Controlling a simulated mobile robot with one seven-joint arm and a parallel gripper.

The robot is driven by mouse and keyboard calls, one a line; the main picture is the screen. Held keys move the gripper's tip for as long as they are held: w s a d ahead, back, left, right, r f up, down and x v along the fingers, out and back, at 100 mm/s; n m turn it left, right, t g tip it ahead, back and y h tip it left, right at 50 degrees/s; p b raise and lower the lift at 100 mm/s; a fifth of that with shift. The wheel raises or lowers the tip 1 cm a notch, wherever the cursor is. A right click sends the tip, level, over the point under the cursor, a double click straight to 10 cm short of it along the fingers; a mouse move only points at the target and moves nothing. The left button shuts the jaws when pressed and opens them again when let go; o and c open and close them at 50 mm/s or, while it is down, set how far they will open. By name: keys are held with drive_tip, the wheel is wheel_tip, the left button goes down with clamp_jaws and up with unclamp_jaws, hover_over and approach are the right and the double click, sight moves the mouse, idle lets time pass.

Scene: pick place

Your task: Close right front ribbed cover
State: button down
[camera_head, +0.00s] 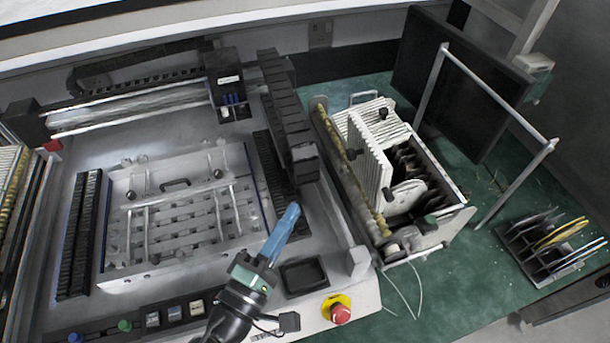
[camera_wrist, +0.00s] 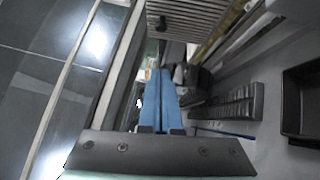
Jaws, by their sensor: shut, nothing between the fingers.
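The right-hand unit carries white ribbed covers. The front ribbed cover (camera_head: 369,158) stands raised on edge, and the compartment in front of it is open, showing dark parts and a pale disc. The rear ribbed cover (camera_head: 388,118) lies flat behind it, with a black knob. In the wrist view a ribbed panel (camera_wrist: 195,15) with a dark knob shows at the top; I cannot tell which cover it is. My gripper (camera_head: 291,209) is shut and empty, left of the unit and apart from the covers. Its blue fingers (camera_wrist: 160,73) are together in the wrist view.
A black cable chain (camera_head: 287,115) rises between the machine bed and the unit. A red emergency button (camera_head: 340,313) and a black tray (camera_head: 303,277) are near the front edge. A metal frame (camera_head: 492,88) and a rack (camera_head: 548,245) stand to the right on green floor.

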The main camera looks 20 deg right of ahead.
sight(363, 169)
drive_tip(key=s+d+p+x, duration=0.2)
drive_tip(key=p+x, duration=0.2)
drive_tip(key=x, duration=0.8)
drive_tip(key=shift+r, duration=0.25)
drive_tip(key=shift+d, duration=0.1)
drive_tip(key=shift+w+r, duration=0.1)
